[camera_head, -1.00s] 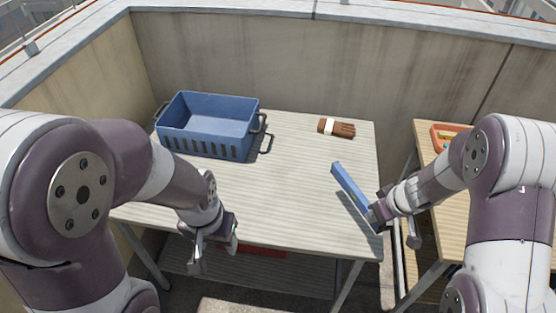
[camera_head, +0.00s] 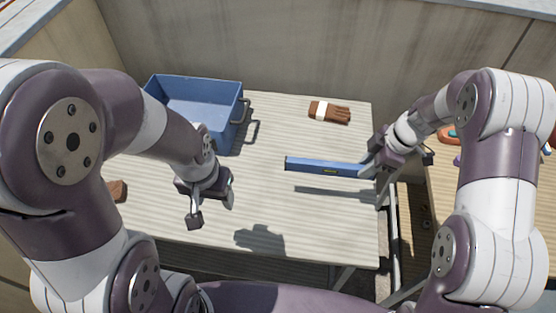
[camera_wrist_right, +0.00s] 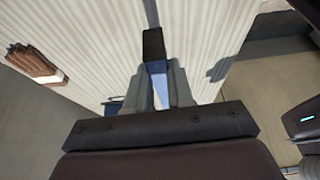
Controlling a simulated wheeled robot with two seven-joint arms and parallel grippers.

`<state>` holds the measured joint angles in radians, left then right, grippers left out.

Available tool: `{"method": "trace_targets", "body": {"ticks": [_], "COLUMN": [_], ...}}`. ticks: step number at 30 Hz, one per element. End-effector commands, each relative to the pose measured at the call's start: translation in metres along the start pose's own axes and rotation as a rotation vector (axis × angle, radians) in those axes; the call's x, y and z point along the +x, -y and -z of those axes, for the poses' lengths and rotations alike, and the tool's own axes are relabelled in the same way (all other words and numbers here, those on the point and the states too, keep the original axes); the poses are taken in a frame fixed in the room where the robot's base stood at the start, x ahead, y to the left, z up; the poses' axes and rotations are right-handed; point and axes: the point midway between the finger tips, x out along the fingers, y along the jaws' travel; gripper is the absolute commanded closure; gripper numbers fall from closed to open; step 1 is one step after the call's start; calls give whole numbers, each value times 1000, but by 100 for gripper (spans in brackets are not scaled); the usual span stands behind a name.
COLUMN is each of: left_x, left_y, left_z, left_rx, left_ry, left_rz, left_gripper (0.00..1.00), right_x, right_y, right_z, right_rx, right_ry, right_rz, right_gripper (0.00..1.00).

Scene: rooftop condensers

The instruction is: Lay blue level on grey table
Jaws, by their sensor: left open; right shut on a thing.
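The blue level (camera_head: 325,167) is held level above the right part of the pale grey slatted table (camera_head: 290,225), its free end pointing left. Its shadow falls on the table below, apart from it. My right gripper (camera_head: 372,168) is shut on the level's right end, above the table's right edge. In the right wrist view the level (camera_wrist_right: 157,82) shows between the fingers (camera_wrist_right: 158,90), with a dark end cap beyond. My left gripper (camera_head: 212,208) is open and empty above the table's left-middle part.
A blue crate (camera_head: 238,128) stands at the table's back left, partly hidden by my left arm. A brown glove (camera_head: 329,112) with a white band lies at the back right. A brown object (camera_head: 116,190) is at the left. A wooden table (camera_head: 425,210) stands right. The middle table is clear.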

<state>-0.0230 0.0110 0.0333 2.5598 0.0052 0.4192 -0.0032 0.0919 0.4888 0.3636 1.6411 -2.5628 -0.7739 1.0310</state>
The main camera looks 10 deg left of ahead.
Motion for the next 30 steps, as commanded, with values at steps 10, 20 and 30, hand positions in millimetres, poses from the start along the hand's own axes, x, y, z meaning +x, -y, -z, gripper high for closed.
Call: {"method": "trace_targets", "body": {"ticks": [10,20,30], "left_x": [19,33,44], "left_y": [0,0,0], "left_z": [-2,-4,-5], "left_rx": [0,0,0], "left_ry": [0,0,0], "left_rz": [0,0,0], "left_gripper": [43,43,43], "right_x": [73,114,140], "right_y": [41,60,60], "right_z": [43,62,50], "right_rx": [-3,2,2], "right_ry": [0,0,0], "right_rz": [5,0,-1], "right_gripper": [100,100,100]}}
